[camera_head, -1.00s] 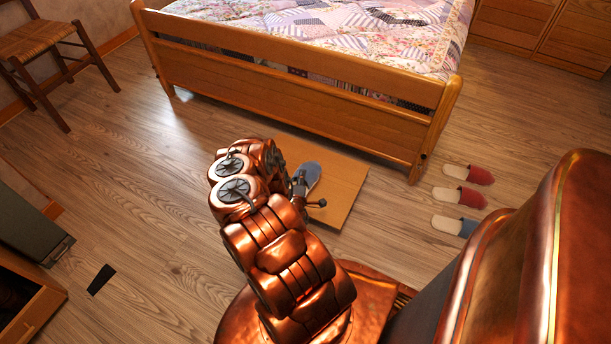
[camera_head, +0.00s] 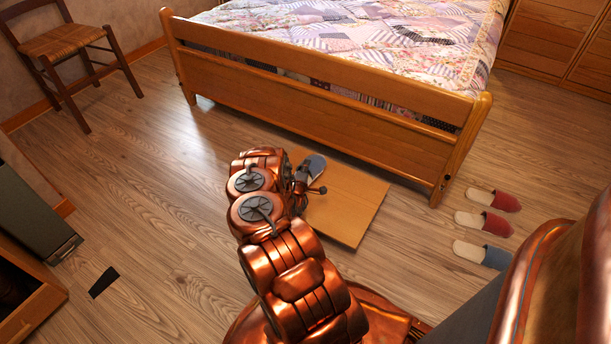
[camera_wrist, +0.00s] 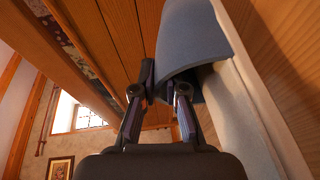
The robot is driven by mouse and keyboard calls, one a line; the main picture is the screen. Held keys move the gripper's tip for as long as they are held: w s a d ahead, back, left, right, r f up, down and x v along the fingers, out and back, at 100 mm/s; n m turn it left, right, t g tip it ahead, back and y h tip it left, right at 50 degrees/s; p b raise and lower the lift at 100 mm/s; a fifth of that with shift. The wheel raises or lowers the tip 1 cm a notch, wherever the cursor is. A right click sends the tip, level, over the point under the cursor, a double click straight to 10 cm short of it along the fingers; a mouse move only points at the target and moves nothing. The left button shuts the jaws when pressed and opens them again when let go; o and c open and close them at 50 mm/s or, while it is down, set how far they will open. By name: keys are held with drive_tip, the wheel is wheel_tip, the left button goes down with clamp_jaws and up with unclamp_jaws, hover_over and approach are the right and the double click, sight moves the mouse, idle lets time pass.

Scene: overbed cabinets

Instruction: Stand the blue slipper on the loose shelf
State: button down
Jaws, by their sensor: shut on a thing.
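A blue-grey slipper (camera_head: 316,165) is at the far edge of the loose shelf in the head view. The loose shelf (camera_head: 350,205) is a flat wooden board lying on the floor in front of the bed's footboard. My gripper (camera_head: 304,182) is shut on the slipper. In the wrist view, my gripper (camera_wrist: 166,85) has one finger outside and one inside the opening of the slipper's blue upper (camera_wrist: 195,40). The pale sole runs along the right, beside wood. I cannot tell whether the sole touches the board. My arm hides the board's left part.
Two red slippers (camera_head: 494,200) and another blue slipper (camera_head: 482,254) lie on the floor to the right. The bed's footboard (camera_head: 320,95) stands close behind the board. A chair (camera_head: 70,50) is at the far left. Floor between is clear.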

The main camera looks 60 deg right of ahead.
drive_tip(key=shift+w+d, duration=0.15)
drive_tip(key=shift+f+b, duration=1)
drive_tip(key=shift+f, duration=0.7)
drive_tip(key=shift+f, duration=0.1)
drive_tip(key=c, duration=1.2)
unclamp_jaws()
